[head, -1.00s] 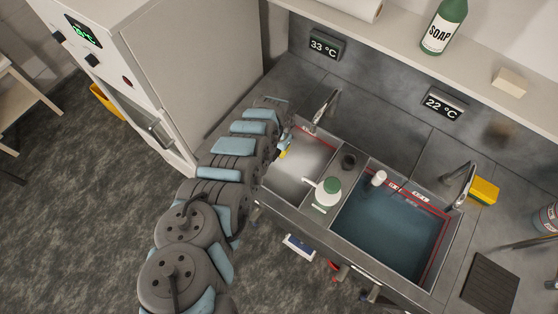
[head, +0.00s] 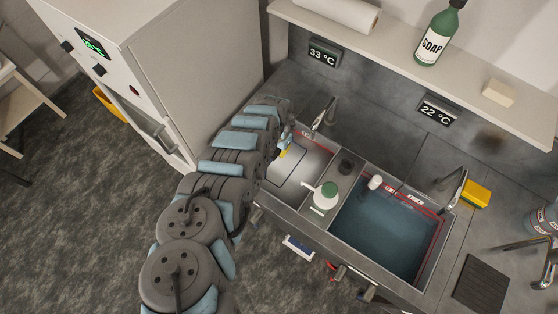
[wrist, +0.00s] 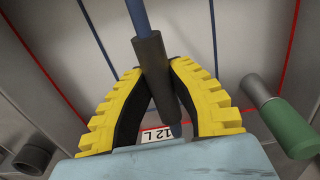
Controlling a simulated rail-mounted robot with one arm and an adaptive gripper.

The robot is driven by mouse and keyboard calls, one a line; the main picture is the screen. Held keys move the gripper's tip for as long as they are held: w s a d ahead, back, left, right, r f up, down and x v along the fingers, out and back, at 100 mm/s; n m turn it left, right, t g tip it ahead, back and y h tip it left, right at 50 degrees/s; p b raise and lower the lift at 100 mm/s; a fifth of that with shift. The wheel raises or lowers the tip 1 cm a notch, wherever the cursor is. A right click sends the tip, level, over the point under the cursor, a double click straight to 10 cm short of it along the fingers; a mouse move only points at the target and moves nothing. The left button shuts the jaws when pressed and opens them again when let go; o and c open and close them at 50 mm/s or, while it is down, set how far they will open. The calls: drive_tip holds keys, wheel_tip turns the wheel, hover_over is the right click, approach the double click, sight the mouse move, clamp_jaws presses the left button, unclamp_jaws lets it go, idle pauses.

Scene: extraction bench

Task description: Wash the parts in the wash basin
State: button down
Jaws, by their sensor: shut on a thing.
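My gripper (wrist: 155,70) has its yellow and black fingers shut on a dark grey cylindrical grip (wrist: 152,62) on a blue-grey rod (wrist: 137,14). In the head view my gripper (head: 284,152) is over the left basin (head: 318,171); the held thing is not clear there. The left basin has a red line near its rim and a darker line lower down. The right basin (head: 345,220) holds blue-green water, with a small white cylinder (head: 375,182) near its back left corner. I cannot make out any parts to be washed.
Taps (head: 326,113) rise behind. A yellow sponge (head: 476,194) lies right of the right basin.

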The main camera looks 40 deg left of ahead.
drive_tip(key=shift+s+r+p, duration=0.1)
drive_tip(key=shift+r+p, duration=1.15)
drive_tip(key=shift+r, duration=0.3)
wheel_tip(320, 180, up, 4)
drive_tip(key=p, duration=0.3)
drive_tip(key=shift+f, duration=0.25)
wheel_tip(320, 180, up, 3)
drive_tip(key=shift+p, duration=1.2)
wheel_tip(320, 180, up, 8)
drive_tip(key=shift+f, duration=0.25)
